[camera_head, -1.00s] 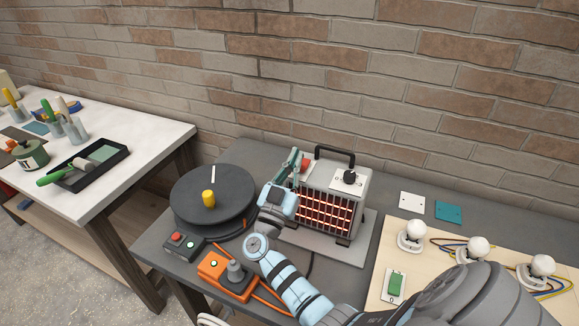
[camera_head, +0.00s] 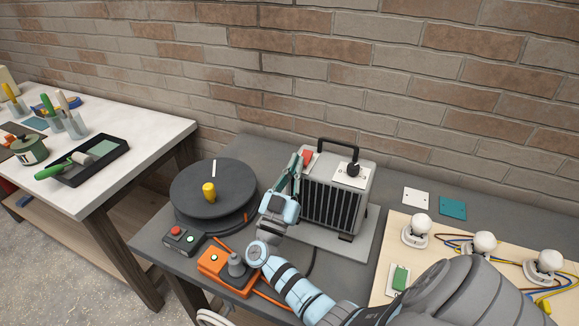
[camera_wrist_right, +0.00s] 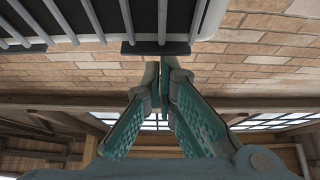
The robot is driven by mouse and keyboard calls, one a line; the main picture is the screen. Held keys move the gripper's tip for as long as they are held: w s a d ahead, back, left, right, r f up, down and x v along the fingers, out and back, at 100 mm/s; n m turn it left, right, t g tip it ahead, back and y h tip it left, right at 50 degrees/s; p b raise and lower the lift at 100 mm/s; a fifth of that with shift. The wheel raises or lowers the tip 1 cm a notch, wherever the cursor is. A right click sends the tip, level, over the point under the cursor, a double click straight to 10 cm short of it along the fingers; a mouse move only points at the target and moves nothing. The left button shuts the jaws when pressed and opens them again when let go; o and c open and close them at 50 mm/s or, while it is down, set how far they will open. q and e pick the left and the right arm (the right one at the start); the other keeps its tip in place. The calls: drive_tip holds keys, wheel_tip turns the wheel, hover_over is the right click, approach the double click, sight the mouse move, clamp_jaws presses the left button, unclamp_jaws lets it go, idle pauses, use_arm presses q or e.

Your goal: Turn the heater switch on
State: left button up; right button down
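The heater (camera_head: 335,205) is a grey box with a black top handle and a dark front grille, standing on a grey plate; its bars show no glow. Its red switch (camera_head: 308,156) is on the top left, partly hidden by my right fingers, and a black knob (camera_head: 353,169) sits on a white plate to the right. My right gripper (camera_head: 298,164) is at the switch, its tips touching it or very close; I cannot tell which. In the right wrist view the gripper (camera_wrist_right: 163,68) has its fingertips together, below the heater's grille edge. My left gripper is not in view.
A dark turntable (camera_head: 213,190) with a yellow piece stands left of the heater. An orange box (camera_head: 228,270) and a red-green button box (camera_head: 183,240) are in front. A board with white bulbs (camera_head: 484,244) is at right. A brick wall stands behind.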

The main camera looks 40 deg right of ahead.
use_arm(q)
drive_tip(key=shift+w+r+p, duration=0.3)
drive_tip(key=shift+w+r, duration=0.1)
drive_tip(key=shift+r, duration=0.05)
use_arm(e)
drive_tip(key=s+a+f, duration=0.2)
drive_tip(key=s+a, duration=0.1)
drive_tip(key=a, duration=0.4)
drive_tip(key=shift+f, duration=0.2)
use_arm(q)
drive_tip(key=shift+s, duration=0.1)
use_arm(e)
drive_tip(key=shift+a, duration=0.15)
